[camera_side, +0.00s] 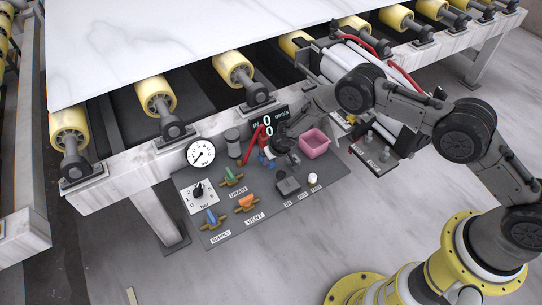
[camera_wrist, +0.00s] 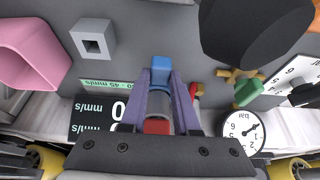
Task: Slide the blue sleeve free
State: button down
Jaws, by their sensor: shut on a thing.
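My gripper (camera_wrist: 161,84) is shut on the small blue sleeve (camera_wrist: 160,65), whose end shows at the fingertips in the wrist view. The two purple-grey fingers cover much of it. A red piece (camera_wrist: 157,126) shows between the fingers, nearer the palm. In the side view my gripper (camera_side: 268,158) is low over the grey panel, left of the pink bin, with small blue parts (camera_side: 271,164) at its tip. A red lever (camera_side: 252,146) stands just behind it. I cannot tell how much of the sleeve still sits on its part.
The pink bin (camera_side: 314,143) stands right of my gripper. A grey block with a square hole (camera_wrist: 92,40), a gauge (camera_side: 201,152), a speed display (camera_side: 268,122), a grey cylinder (camera_side: 233,142) and coloured valve handles (camera_side: 246,202) crowd the panel. Rollers and a slab (camera_side: 150,45) lie behind.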

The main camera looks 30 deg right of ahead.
jog(key=shift+w, duration=0.2)
jog(key=c, duration=0.6)
grip_release()
jog(key=shift+c, duration=0.2)
jog(key=shift+f, duration=0.1)
jog(key=shift+s, duration=0.1)
jog(key=v, duration=1.4)
jog(key=shift+f, duration=0.1)
